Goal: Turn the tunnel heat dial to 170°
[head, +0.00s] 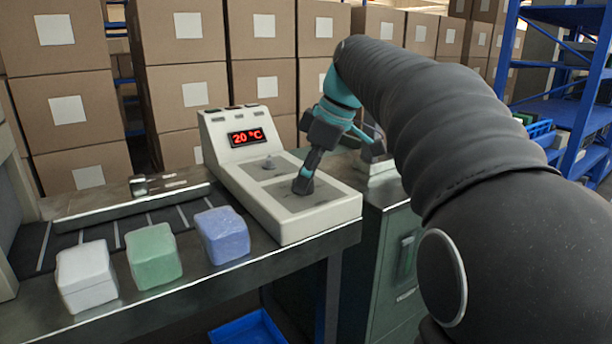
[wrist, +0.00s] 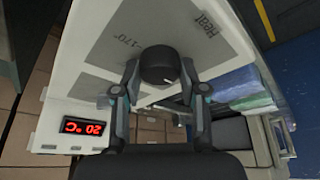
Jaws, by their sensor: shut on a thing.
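The tunnel heat dial (wrist: 160,66) is a round dark knob with a short white mark, on a grey patch printed "Heat" and "170°" in the wrist view. My gripper (wrist: 161,72) is shut on the dial, one finger on each side. In the head view my gripper (head: 304,185) reaches down to the near part of the pale control box (head: 292,229) and hides the dial. The red display (head: 246,137) on the box reads 20 °C. It shows upside down in the wrist view (wrist: 86,127).
White (head: 86,277), green (head: 153,256) and blue (head: 222,235) wrapped blocks sit to the left of the box. Stacked cartons (head: 185,95) stand behind, and a blue rack (head: 570,110) is at right.

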